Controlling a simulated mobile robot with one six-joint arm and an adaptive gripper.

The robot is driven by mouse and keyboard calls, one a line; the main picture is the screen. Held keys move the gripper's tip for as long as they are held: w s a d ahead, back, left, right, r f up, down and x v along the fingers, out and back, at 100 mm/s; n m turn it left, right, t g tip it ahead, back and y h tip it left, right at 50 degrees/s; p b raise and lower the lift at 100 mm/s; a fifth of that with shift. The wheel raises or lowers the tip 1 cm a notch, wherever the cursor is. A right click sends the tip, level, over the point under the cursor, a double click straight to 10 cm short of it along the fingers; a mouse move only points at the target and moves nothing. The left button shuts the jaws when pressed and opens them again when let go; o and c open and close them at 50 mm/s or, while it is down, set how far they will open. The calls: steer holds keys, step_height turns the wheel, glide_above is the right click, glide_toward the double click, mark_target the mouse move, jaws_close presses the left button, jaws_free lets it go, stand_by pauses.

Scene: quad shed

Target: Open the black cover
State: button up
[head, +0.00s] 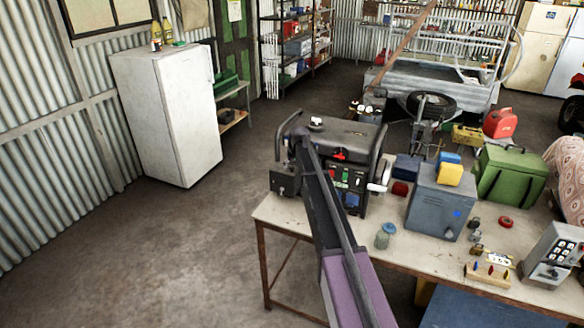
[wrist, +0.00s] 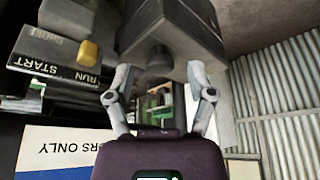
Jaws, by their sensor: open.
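In the wrist view a dark grey-black boxy piece (wrist: 170,35) with a round knob stands just beyond my gripper (wrist: 160,78); it looks like the black cover. My two fingers are spread apart below it, with the knob between them; I cannot tell whether they touch it. In the head view the black generator (head: 345,140) stands on the workbench. A dark boxy part (head: 285,183) shows at its left end. My arm crosses in front of the generator, and my gripper cannot be made out there.
A START/RUN panel (wrist: 52,68) with a yellow knob is close on the left in the wrist view. On the workbench (head: 400,250) are a blue-grey box (head: 437,205), a green case (head: 508,175) and small jars. A white fridge (head: 170,115) stands at the left; the floor before it is clear.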

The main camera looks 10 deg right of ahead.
jaws_close()
steer(key=shift+d+r, duration=0.1)
steer(key=shift+d, duration=0.1)
